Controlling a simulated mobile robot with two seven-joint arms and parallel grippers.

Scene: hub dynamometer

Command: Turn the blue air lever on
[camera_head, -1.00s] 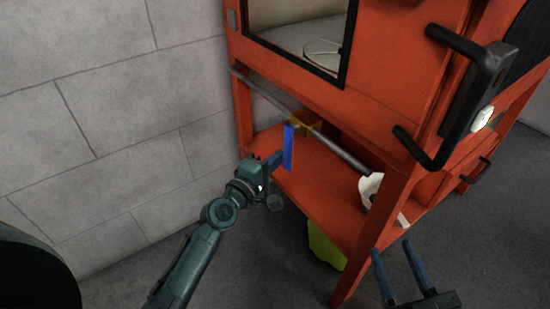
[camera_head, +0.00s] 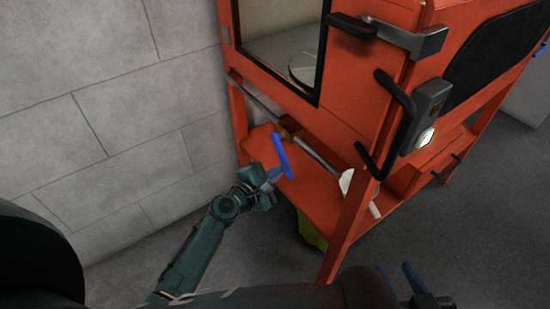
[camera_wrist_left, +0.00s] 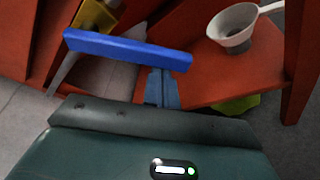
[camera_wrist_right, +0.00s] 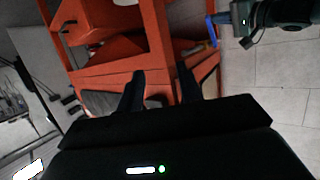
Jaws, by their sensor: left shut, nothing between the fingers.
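The blue air lever (camera_head: 281,156) is a flat bar by the yellow valve body (camera_head: 290,129) on the pipe under the red cabinet. In the head view it slants, upper end to the left. It lies across the left wrist view (camera_wrist_left: 128,50) and also shows in the right wrist view (camera_wrist_right: 211,30). My left gripper (camera_head: 273,177) is shut and empty. Its fingertips (camera_wrist_left: 162,76) are right at the lever's near side; I cannot tell if they touch it. My right gripper (camera_wrist_right: 160,78) is open and empty, away from the lever, in front of the cabinet.
The red cabinet (camera_head: 345,225) has a lower shelf, legs and black door handles (camera_head: 390,125). A white funnel-like cup (camera_wrist_left: 238,27) sits at the shelf. A yellow-green object (camera_head: 312,232) is below it. A grey block wall (camera_head: 90,110) stands on the left.

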